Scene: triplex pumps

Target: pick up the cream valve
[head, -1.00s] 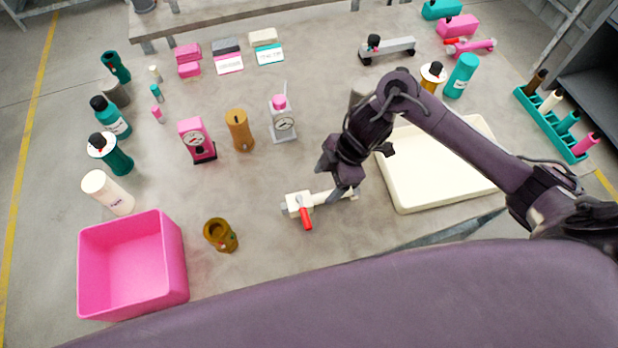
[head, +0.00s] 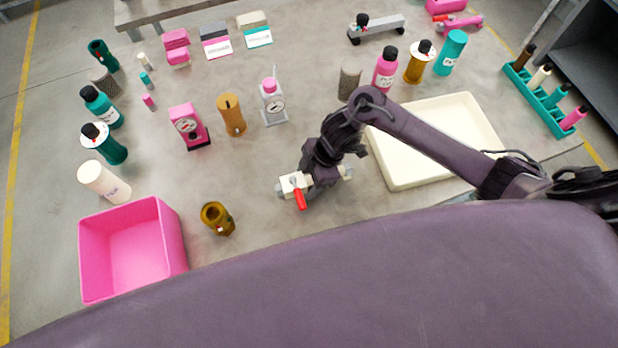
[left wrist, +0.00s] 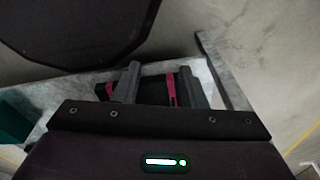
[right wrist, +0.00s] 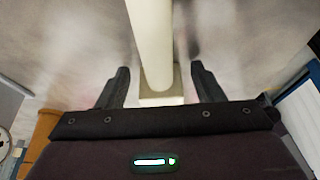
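The cream valve (head: 290,182) lies on the table near its front edge. It has a cream block with a red lever (head: 299,200) and a grey end at the left. My right gripper (head: 316,184) is low over the valve, just right of the block, and my arm hides part of the pipe. In the right wrist view, the valve's cream pipe (right wrist: 150,45) runs between the two fingers of my right gripper (right wrist: 160,85), which are open with gaps on both sides.
A pink bin (head: 130,262) and a brown cup-like part (head: 217,217) are to the left. A cream tray (head: 455,130) is to the right.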

